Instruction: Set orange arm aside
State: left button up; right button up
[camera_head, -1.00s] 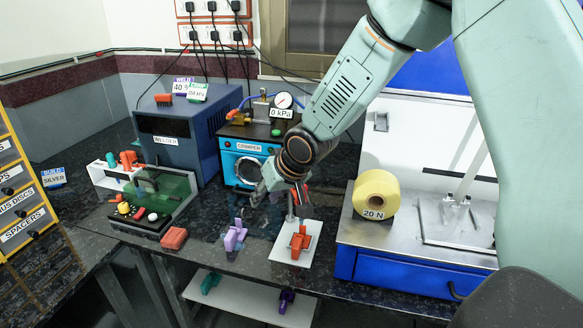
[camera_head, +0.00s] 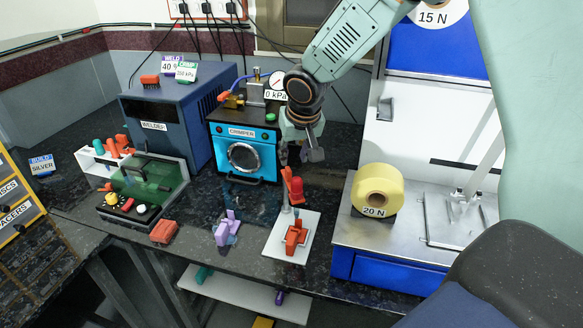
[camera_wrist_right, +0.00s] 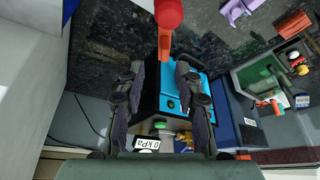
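The orange arm (camera_head: 293,186) stands near upright by the post on a small white plate (camera_head: 275,243) at the bench's front edge. A second orange part (camera_head: 296,236) lies low on the same plate. My right gripper (camera_head: 301,152) hangs just above and behind the orange arm, in front of the blue crimper. In the right wrist view my right gripper (camera_wrist_right: 159,68) is open, its dark fingers wide apart. The orange arm (camera_wrist_right: 164,42) with its round red end shows ahead, in line with the gap; I cannot tell whether anything touches. My left gripper is not in view.
The crimper (camera_head: 243,150) stands behind. A yellow roll (camera_head: 377,190) marked 20 N sits on the blue and silver machine at right. A purple piece (camera_head: 227,230) and a red block (camera_head: 164,231) lie left of the plate. Dark bench between them is clear.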

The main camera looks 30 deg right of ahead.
aim_at(289, 169)
jog(key=x, duration=0.6)
jog(key=shift+a, duration=0.35)
jog(key=shift+w+d+f, duration=0.15)
jog(key=shift+d+f, duration=0.1)
jog(key=shift+f, duration=0.1)
jog(key=shift+a+r, duration=0.15)
jog(key=shift+a, duration=0.25)
jog(key=shift+d, duration=0.35)
jog(key=c, duration=0.6)
jog(key=shift+w+a, duration=0.1)
jog(key=shift+a, duration=0.1)
grip_shut()
